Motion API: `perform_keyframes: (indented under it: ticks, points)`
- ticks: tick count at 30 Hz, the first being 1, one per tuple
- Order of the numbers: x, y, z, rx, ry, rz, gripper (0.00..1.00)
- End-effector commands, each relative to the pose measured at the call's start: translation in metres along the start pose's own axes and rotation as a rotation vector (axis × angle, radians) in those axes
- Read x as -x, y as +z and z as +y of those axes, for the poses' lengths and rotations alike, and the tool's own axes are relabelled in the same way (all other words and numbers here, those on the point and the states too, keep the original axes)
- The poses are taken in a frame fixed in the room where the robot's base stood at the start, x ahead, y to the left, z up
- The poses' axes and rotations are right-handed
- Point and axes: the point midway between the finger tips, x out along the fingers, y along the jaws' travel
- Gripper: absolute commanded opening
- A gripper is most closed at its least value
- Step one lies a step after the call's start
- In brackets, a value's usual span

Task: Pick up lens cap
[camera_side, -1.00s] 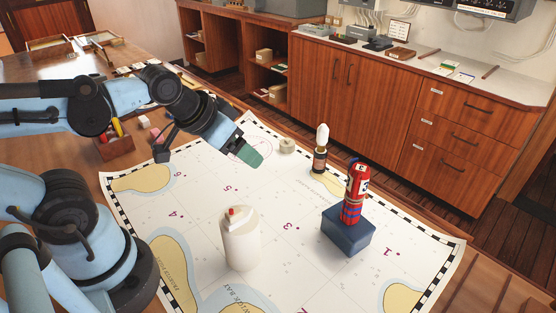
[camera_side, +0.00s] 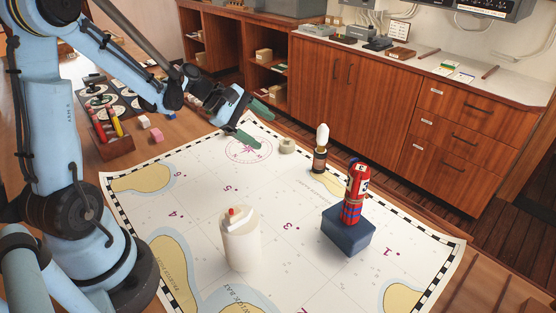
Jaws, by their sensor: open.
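My gripper (camera_side: 254,122) is open and empty, its two green-tipped fingers spread apart above the far edge of the chart (camera_side: 200,215), near the compass rose. I cannot pick out a lens cap with certainty. A small cream round piece (camera_side: 287,146) lies on the chart just right of and below the fingers, apart from them. A white cylinder (camera_side: 241,243) stands on the near part of the chart, with a small white and red piece (camera_side: 235,217) on top.
A red bundle (camera_side: 354,194) stands on a blue block (camera_side: 348,231) on the chart. A dark bottle with a white top (camera_side: 320,150) stands behind it. A wooden holder (camera_side: 112,142), a pink cube (camera_side: 156,135) and a dark tray (camera_side: 122,103) are at left.

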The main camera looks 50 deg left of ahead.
Motion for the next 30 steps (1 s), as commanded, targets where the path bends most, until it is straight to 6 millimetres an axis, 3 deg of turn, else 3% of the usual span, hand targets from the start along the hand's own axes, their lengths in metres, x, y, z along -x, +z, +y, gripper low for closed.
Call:
perform_keyframes:
  ticks: [1,6,13,19,30]
  points:
    - [-0.001,-0.015,0.004,0.096,0.024,-0.030,0.77]
    - [-0.002,-0.053,0.010,0.404,0.082,-0.160,0.77]
    - [0.002,-0.086,0.007,0.650,0.119,-0.289,0.77]
    - [-0.007,-0.088,0.007,0.699,0.121,-0.319,0.77]
    - [-0.058,-0.075,0.019,0.697,0.121,-0.318,0.77]
